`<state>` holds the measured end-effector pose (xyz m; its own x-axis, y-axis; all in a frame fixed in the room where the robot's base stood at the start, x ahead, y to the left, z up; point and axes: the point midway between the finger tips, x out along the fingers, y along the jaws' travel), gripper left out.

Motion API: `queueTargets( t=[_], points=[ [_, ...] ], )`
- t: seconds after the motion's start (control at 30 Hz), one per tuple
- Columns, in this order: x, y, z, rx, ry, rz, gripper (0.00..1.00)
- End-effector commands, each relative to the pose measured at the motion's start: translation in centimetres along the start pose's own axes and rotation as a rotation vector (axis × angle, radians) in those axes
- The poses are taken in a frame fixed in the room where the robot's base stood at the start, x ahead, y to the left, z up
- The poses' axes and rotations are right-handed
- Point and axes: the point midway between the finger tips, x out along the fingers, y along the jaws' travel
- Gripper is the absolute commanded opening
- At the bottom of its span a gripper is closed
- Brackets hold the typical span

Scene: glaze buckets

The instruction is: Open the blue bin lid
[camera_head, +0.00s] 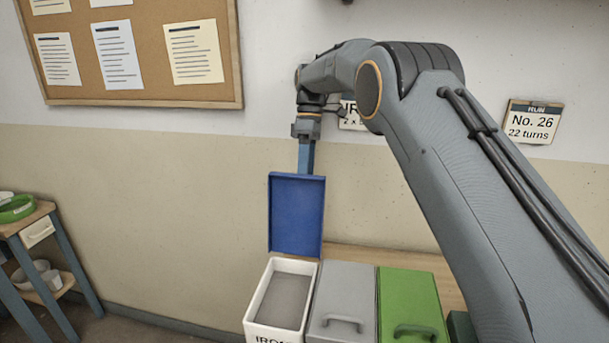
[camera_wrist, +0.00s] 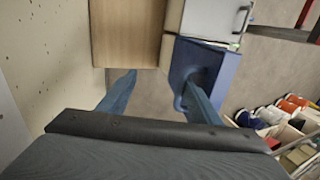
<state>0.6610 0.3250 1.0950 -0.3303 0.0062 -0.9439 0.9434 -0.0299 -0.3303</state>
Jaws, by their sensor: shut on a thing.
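The blue lid (camera_head: 296,215) stands upright, raised at the back edge of the white bin (camera_head: 252,312), whose top is open. The bin shows grey contents inside and a partly cut-off label reading "IRON". My gripper (camera_head: 306,165) is at the lid's top edge, behind it, with the fingertips hidden in the head view. In the wrist view the blue lid (camera_wrist: 199,62) and its handle (camera_wrist: 179,101) are at my gripper (camera_wrist: 160,82). One finger overlaps the handle; the exact contact is hard to see. My gripper is shut on the lid's handle.
A grey-lidded bin (camera_head: 340,300) and a green-lidded bin (camera_head: 408,300) stand closed to the right of the white bin. The wall is close behind, with a cork board (camera_head: 130,90) and a sign (camera_head: 533,121). A small side table (camera_head: 30,222) stands at the left.

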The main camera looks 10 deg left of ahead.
Motion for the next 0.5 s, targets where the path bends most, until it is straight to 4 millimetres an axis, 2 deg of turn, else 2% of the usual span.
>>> queueTargets(
  t=[0.1, 0.5],
  points=[
    [-0.30, -0.31, -0.05, -0.001, 0.000, 0.011, 0.28],
    [-0.69, -0.54, -0.24, -0.002, 0.005, 0.017, 0.28]
  ],
)
